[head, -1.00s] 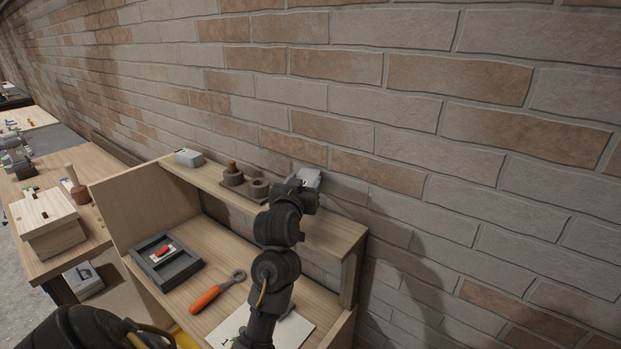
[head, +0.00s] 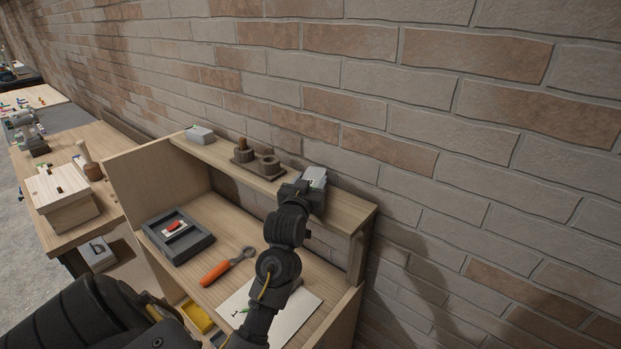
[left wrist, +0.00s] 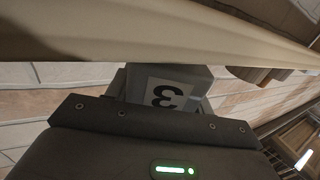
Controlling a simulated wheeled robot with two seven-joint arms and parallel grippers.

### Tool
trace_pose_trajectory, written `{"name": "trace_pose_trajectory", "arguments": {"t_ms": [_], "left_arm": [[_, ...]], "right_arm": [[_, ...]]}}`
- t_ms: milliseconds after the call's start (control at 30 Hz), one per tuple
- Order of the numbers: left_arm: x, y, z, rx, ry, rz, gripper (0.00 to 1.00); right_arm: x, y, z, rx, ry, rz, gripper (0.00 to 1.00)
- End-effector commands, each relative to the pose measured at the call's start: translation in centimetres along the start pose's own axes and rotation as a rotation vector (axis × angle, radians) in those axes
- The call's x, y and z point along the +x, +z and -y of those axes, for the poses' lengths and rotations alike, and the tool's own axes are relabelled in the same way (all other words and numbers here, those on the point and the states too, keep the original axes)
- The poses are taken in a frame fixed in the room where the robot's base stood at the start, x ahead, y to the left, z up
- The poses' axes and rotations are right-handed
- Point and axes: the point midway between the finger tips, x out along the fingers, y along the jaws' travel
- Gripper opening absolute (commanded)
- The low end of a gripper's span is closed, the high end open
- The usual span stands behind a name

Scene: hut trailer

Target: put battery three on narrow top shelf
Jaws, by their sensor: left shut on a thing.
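Battery three (head: 315,177) is a small grey block. The left wrist view shows the dark figure 3 on its face (left wrist: 167,92). My left gripper (head: 302,190) is shut on it at the right part of the narrow top shelf (head: 345,205). In the left wrist view, the shelf's front edge (left wrist: 100,38) crosses the picture, and the battery meets that edge. I cannot tell whether the battery touches the shelf or is just above it. The gripper hides part of the battery. My right gripper is not in view.
Below lie a dark tray (head: 178,240), an orange-handled tool (head: 226,266) and a white sheet (head: 300,305). A brick wall rises behind.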

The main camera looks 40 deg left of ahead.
Motion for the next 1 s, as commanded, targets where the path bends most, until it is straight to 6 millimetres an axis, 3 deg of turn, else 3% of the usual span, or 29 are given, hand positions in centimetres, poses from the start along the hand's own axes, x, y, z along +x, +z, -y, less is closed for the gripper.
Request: {"name": "trace_pose_trajectory", "arguments": {"t_ms": [1000], "left_arm": [[0.0,1.1,0.0,0.001,0.0,-0.003,0.16]], "right_arm": [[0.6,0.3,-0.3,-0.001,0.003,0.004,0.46]]}}
